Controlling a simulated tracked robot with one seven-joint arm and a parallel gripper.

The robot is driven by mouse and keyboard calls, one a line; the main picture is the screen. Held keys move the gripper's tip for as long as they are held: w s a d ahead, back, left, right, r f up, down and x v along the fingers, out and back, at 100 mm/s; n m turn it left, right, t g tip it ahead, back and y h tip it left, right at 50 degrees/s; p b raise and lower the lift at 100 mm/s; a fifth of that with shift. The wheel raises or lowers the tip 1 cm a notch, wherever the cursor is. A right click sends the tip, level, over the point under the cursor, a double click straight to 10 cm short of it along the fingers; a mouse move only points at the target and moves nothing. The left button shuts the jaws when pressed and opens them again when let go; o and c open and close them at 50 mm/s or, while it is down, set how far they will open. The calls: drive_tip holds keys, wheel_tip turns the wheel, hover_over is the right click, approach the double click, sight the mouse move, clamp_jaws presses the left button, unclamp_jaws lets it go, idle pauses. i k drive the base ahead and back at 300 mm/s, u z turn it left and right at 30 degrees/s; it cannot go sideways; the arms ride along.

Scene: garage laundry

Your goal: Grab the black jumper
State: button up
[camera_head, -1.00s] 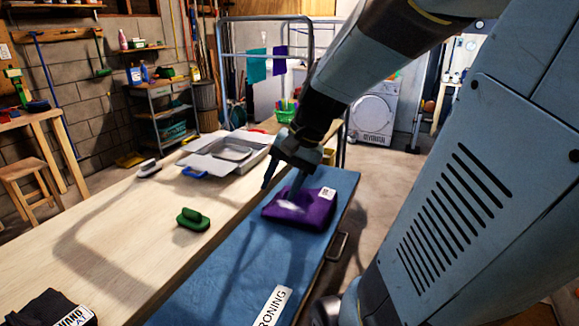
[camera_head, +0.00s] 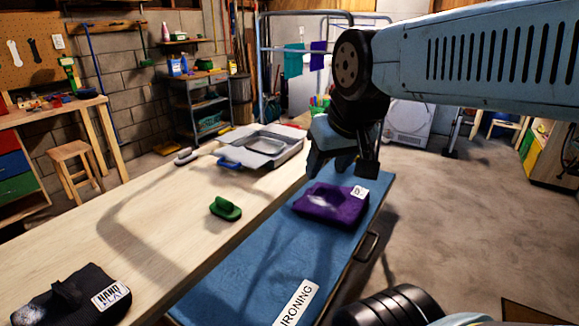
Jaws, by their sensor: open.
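A folded black garment (camera_head: 70,297) with a white label and a pale grey patch lies at the near left of the wooden table (camera_head: 150,230). It is probably the black jumper. My gripper (camera_head: 342,166) is open and empty, pointing down over the far part of the blue ironing mat (camera_head: 235,285). It is just behind a folded purple garment (camera_head: 330,203), and I cannot tell whether it touches it. The black garment is well away from my gripper, toward the near left.
A green brush (camera_head: 225,208) sits mid-table between the black garment and my gripper. A metal tray (camera_head: 265,145) and another brush (camera_head: 184,156) are farther back. A stool (camera_head: 75,165) stands at left; floor at right is clear.

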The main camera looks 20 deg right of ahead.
sight(89, 296)
drive_tip(key=z, duration=1.45)
drive_tip(key=i, duration=0.1)
drive_tip(key=u, duration=2.95)
drive_tip(key=k, duration=0.95)
drive_tip(key=u, duration=0.2)
drive_tip(key=i, duration=0.95)
drive_tip(key=z, duration=0.1)
